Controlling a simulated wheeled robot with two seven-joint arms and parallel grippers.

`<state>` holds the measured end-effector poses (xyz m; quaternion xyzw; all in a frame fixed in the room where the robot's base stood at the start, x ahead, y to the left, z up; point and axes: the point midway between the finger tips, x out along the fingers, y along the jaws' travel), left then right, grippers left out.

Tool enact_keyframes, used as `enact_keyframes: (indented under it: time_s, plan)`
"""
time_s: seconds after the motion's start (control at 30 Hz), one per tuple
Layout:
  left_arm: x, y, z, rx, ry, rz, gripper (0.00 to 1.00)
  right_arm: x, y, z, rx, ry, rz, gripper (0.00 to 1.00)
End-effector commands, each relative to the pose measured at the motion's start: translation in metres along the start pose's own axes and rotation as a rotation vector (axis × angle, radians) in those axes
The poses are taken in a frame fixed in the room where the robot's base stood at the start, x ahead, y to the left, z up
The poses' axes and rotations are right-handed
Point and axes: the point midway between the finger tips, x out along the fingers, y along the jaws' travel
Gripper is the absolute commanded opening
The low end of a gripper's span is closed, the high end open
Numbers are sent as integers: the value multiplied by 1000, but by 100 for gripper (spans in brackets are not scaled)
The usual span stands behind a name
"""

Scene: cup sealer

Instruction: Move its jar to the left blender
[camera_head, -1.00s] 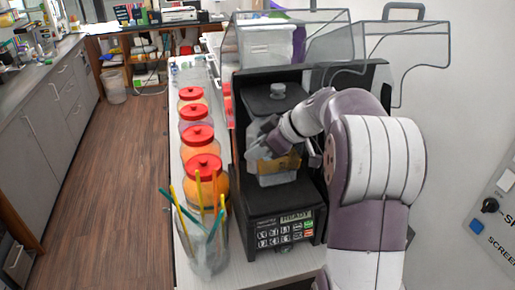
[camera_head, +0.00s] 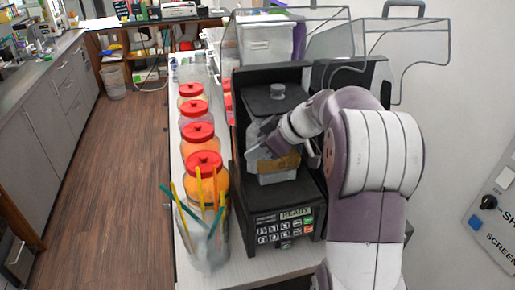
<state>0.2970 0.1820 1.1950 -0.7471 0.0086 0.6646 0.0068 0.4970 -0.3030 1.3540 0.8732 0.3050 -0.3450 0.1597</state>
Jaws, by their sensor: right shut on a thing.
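The left blender (camera_head: 284,232) is a black unit with a keypad and a display reading READY. Its clear jar (camera_head: 278,175) with a black lid (camera_head: 272,98) stands upright at the blender, over its base. My right gripper (camera_head: 277,158) is at the front of the jar, shut on it, with the arm coming in from the right. The fingers are partly hidden by the wrist. A second blender behind my right arm is mostly hidden; its clear cover (camera_head: 405,55) is raised. My left gripper is not in view.
Several jars with red lids (camera_head: 204,162) stand in a row left of the blender. A clear container with coloured straws (camera_head: 205,240) stands at the counter's front left. A white wall with a control panel (camera_head: 495,215) is at the right. The wooden floor at left is clear.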

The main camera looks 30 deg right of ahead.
Motion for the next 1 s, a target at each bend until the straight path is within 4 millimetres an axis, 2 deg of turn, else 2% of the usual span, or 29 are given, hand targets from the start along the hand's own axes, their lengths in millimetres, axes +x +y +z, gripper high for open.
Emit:
enact_keyframes:
  time_s: [0.53, 0.57, 0.63, 0.67, 0.9, 1.0]
  plan:
    - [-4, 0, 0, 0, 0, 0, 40, 1, 1, 0, -7, 3, 7, 0]
    - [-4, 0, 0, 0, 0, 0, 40, 1, 1, 1, -7, 3, 6, 26]
    - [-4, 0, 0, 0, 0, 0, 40, 1, 1, 1, -6, 2, 6, 49]
    - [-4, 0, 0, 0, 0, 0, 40, 2, 1, 1, -5, 2, 5, 53]
    - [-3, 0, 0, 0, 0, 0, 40, 5, -1, 5, 5, -3, -5, 53]
    - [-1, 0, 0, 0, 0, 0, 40, -2, 0, 5, 3, -1, -1, 53]
